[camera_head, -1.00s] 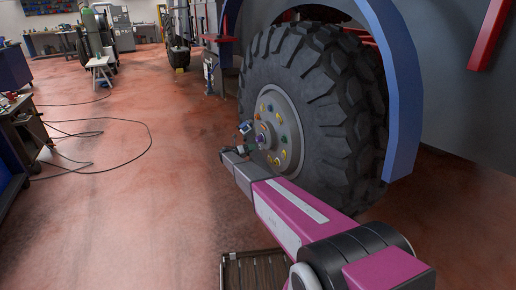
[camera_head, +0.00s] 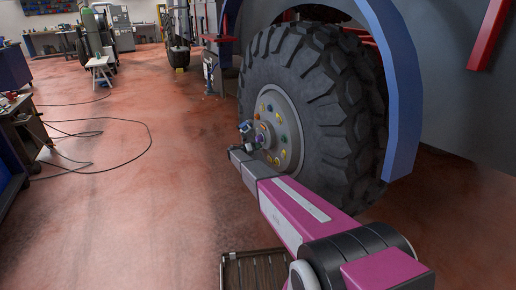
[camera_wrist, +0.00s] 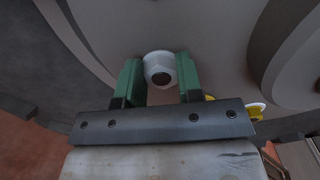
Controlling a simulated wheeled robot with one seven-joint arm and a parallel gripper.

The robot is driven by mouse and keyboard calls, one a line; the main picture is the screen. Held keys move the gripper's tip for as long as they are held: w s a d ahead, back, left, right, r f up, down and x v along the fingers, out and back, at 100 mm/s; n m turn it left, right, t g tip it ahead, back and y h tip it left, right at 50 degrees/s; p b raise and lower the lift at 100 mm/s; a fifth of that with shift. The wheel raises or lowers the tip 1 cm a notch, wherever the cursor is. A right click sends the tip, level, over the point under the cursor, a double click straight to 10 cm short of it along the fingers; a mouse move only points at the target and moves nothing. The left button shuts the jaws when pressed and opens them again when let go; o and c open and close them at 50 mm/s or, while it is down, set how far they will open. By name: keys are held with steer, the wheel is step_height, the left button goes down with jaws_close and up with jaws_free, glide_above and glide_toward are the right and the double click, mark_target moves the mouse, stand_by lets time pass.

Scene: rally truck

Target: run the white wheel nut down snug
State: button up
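The white wheel nut (camera_wrist: 158,66) shows in the wrist view against the grey wheel hub, its dark round hole facing the camera. My gripper (camera_wrist: 160,75) has two green fingers, one on each side of this nut. The fingers stand apart, about a nut's width, and I see no clear contact with the nut. In the head view my gripper (camera_head: 251,136) is at the left of the hub (camera_head: 290,150) of the big truck wheel. The white nut cannot be made out there.
Several coloured nuts ring the hub, among them a yellow one (camera_head: 283,152). The big black tyre (camera_head: 335,120) surrounds it under a blue fender arch (camera_head: 406,90). Black cables (camera_head: 100,150) lie on the open floor at left.

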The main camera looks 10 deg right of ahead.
steer(key=shift+m, duration=0.3)
steer(key=shift+s+f+n, duration=0.1)
steer(key=shift+f+n, duration=0.1)
steer(key=shift+n, duration=4.85)
steer(key=shift+s+f+n, duration=0.15)
steer(key=shift+f+n, duration=0.05)
steer(key=shift+n, duration=4.8)
steer(key=shift+s+f+n, duration=0.1)
steer(key=shift+f+n, duration=0.1)
steer(key=shift+n, duration=4.85)
steer(key=o, duration=0.9)
